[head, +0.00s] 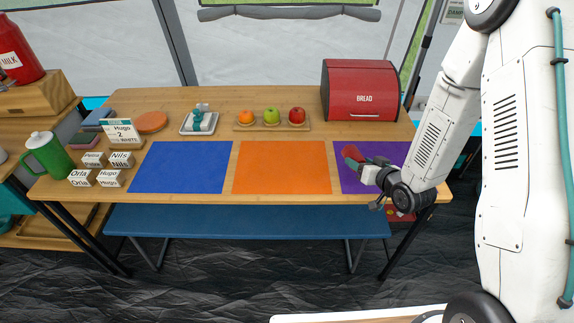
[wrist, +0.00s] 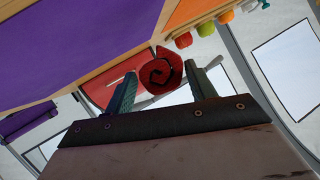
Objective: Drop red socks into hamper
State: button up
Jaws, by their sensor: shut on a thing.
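A rolled red bundle, which looks like the red socks (wrist: 161,72), sits between the fingertips of my gripper (wrist: 163,82) in the wrist view. Its spiral end shows. In the head view, the red socks (head: 351,154) are at the tip of my gripper (head: 362,165), over the purple mat (head: 390,151) at the table's right end. My gripper is shut on them. I cannot tell how high above the mat they are. I see nothing that I can clearly name as a hamper.
A blue mat (head: 181,167) and an orange mat (head: 282,167) lie left of the purple one. A red bread box (head: 360,91) stands behind. A fruit tray (head: 243,126) and name blocks (head: 108,178) are on the table (head: 205,95). A blue bench (head: 250,221) stands in front.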

jog(key=a+n+g+y, duration=0.1)
jog(key=s+a+n+g+y, duration=0.1)
jog(key=a+n+y, duration=0.1)
jog(key=a+r+n+y, duration=0.1)
jog(key=shift+s+a+n+g, duration=0.15)
jog(key=shift+a+n+g, duration=0.15)
jog(key=shift+a+g, duration=0.1)
jog(key=shift+s+a+n+g+y, duration=0.3)
jog(key=shift+a+n+g+y, duration=0.2)
jog(key=shift+a+n+y, duration=0.15)
send_over(290, 177)
jog(key=shift+d+f, duration=0.15)
jog(key=shift+f, duration=0.95)
notch_tip(290, 177, down, 3)
jog(key=shift+r, duration=0.1)
jog(key=o, duration=1)
jog(key=shift+w, duration=0.1)
jog(key=shift+c, duration=0.2)
